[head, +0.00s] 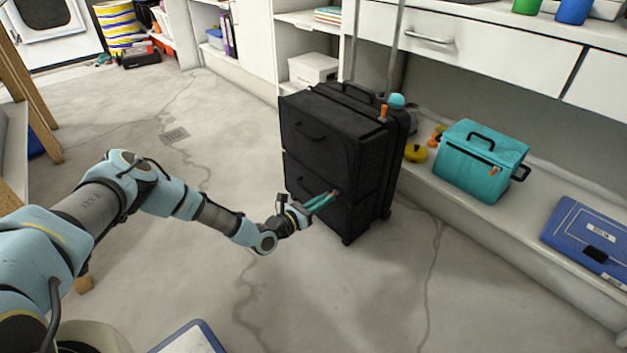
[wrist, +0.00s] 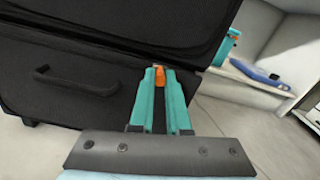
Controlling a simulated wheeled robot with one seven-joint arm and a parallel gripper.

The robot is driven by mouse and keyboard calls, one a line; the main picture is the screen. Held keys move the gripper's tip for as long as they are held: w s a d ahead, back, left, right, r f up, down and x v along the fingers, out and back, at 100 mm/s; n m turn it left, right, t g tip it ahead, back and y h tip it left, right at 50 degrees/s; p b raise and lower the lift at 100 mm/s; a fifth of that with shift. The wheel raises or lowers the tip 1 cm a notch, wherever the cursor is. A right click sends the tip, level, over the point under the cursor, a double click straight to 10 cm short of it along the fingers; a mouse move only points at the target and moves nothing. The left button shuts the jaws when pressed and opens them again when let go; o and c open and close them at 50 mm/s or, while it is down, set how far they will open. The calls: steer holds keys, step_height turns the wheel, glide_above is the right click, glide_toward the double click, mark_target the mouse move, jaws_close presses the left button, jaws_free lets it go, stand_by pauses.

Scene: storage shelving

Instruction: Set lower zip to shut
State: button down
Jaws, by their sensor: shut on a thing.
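A black suitcase (head: 318,140) stands upright on the floor in the middle of the head view, with an upper and a lower front pocket. The lower pocket (wrist: 70,95) fills the left of the wrist view and has a dark handle. The lower zip's orange pull (wrist: 159,77) sits at the pocket's upper right corner. My gripper (head: 332,194) is at the lower pocket's right side, its teal fingers shut on the orange pull, which also shows between the fingertips in the head view. The zip's track is too dark to tell how far it is closed.
Another orange pull (head: 383,113) is at the suitcase's upper right. A teal cooler box (head: 480,160) and a blue case (head: 590,240) lie on the low shelf to the right. The floor in front and left of the suitcase is clear.

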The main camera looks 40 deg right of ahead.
steer(key=s+p, duration=0.1)
steer(key=s, duration=0.1)
steer(key=s+p, duration=0.1)
steer(key=s, duration=0.1)
steer(key=shift+a, duration=0.2)
steer(key=shift+s+f, duration=0.1)
steer(key=shift+s, duration=0.35)
steer(key=c, duration=0.9)
jaws_free()
